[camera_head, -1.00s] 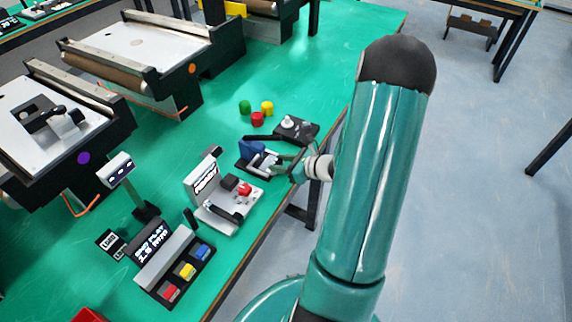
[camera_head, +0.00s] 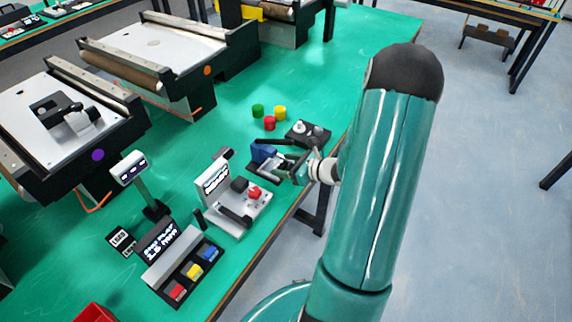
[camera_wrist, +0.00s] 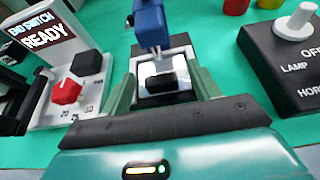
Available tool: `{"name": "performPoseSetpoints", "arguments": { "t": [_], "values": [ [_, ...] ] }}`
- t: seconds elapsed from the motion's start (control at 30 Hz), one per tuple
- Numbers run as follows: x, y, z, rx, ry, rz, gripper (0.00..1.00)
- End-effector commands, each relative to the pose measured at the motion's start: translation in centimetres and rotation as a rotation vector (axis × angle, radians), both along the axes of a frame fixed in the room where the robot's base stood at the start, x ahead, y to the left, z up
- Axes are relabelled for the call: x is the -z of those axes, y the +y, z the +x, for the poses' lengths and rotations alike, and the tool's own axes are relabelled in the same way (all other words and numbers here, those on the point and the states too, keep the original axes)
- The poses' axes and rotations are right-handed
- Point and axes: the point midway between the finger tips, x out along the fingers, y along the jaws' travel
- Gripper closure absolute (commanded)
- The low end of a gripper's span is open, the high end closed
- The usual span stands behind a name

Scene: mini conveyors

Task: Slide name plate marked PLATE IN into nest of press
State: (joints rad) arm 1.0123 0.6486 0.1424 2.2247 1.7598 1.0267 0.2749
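The press (camera_head: 263,152) has a blue head and a silver and dark base, near the right edge of the green bench. Its blue head (camera_wrist: 150,22) is at the top middle of the wrist view. My gripper (camera_wrist: 164,92) is right in front of the press, its two green fingers apart on either side of a bright silver surface with a black block (camera_wrist: 160,82). I cannot tell whether the fingers touch it. No PLATE IN marking is readable, so I cannot tell the name plate from the nest. In the head view my gripper (camera_head: 298,170) is small.
A switch unit (camera_head: 236,198) reading READY, with a red knob, stands left of the press. A dark box (camera_wrist: 290,60) marked LAMP and HORN stands right. Red, yellow and green pieces (camera_head: 269,123) lie behind. A display with coloured blocks (camera_head: 185,265) stands nearer.

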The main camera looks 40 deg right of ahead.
Motion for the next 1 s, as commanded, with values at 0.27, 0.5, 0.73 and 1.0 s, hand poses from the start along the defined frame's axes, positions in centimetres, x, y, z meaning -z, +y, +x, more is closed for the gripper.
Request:
{"name": "performPoseSetpoints", "arguments": {
  "t": [0.27, 0.5, 0.73, 1.0],
  "values": [
    [0.0, -0.1, -0.1, 0.001, 0.0, 0.0, 0.39],
    [-1.2, -1.0, -2.5, 0.005, 0.0, -0.002, 0.39],
    [-3.1, -2.7, -7.0, 0.004, 0.0, -0.004, 0.39],
    [-4.9, -4.1, -11.1, 0.002, -0.001, -0.002, 0.39]
  ]
}}
